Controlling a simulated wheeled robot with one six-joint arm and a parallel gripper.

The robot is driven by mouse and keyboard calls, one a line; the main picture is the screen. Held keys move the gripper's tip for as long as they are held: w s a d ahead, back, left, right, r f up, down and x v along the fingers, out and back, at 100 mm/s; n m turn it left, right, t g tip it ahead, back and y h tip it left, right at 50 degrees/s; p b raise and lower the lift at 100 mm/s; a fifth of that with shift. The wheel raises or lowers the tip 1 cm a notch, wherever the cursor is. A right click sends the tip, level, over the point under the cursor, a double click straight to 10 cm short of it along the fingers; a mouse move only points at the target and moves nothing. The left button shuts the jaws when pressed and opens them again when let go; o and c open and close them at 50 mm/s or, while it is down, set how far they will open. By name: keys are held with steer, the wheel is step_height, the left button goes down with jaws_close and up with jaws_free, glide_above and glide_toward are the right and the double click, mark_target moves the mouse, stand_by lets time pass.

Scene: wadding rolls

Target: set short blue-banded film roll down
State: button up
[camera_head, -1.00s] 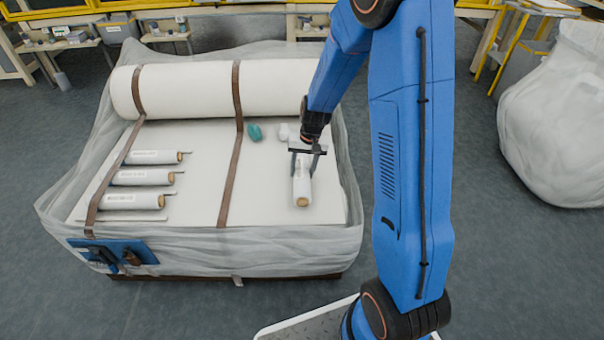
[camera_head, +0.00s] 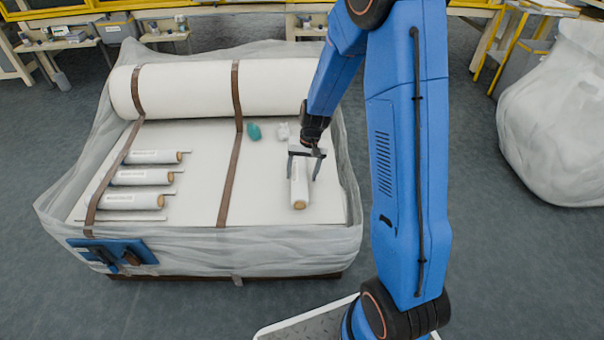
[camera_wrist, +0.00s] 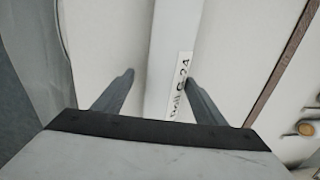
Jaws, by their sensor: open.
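A short white roll with a brown core end (camera_head: 299,190) lies on the white padded top of the wrapped pallet (camera_head: 265,195), right of the middle strap. No blue band shows on it. My gripper (camera_head: 303,175) is open over the roll, a finger on each side. In the wrist view the roll (camera_wrist: 171,45) runs between the open fingers (camera_wrist: 158,78), with gaps beside it. Its printed label (camera_wrist: 180,85) reads roughly "Roll S-24". My gripper hides its far end in the head view.
Several similar rolls (camera_head: 140,177) lie left of the middle strap (camera_head: 231,175). A large white roll (camera_head: 190,88) spans the back. A teal lump (camera_head: 254,131) and a whitish lump (camera_head: 282,131) lie behind my gripper. A wrapped bundle (camera_head: 560,120) stands at right.

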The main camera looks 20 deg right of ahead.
steer(key=s+d+r, duration=0.1)
steer(key=s+r, duration=0.2)
steer(key=r, duration=0.7)
steer(key=s+r, duration=0.3)
steer(key=r, duration=0.6)
steer(key=s+r+n+t+h, duration=0.1)
steer(key=s+r, duration=0.4)
steer(key=s, duration=0.8)
steer(key=s+d+r+n+t, duration=0.1)
steer(key=s+r, duration=0.4)
steer(key=s, duration=0.8)
steer(key=shift+d+r+n+t+h, duration=0.2)
steer(key=shift+n+t+h, duration=0.2)
steer(key=shift+n+t, duration=0.5)
steer(key=shift+o, duration=0.4)
steer(key=shift+s, duration=0.4)
steer(key=m+g, duration=0.4)
glide_above(299, 170)
step_height(299, 170, down, 13)
step_height(299, 170, down, 11)
steer(key=shift+d+f, duration=0.1)
steer(key=shift+f, duration=2.75)
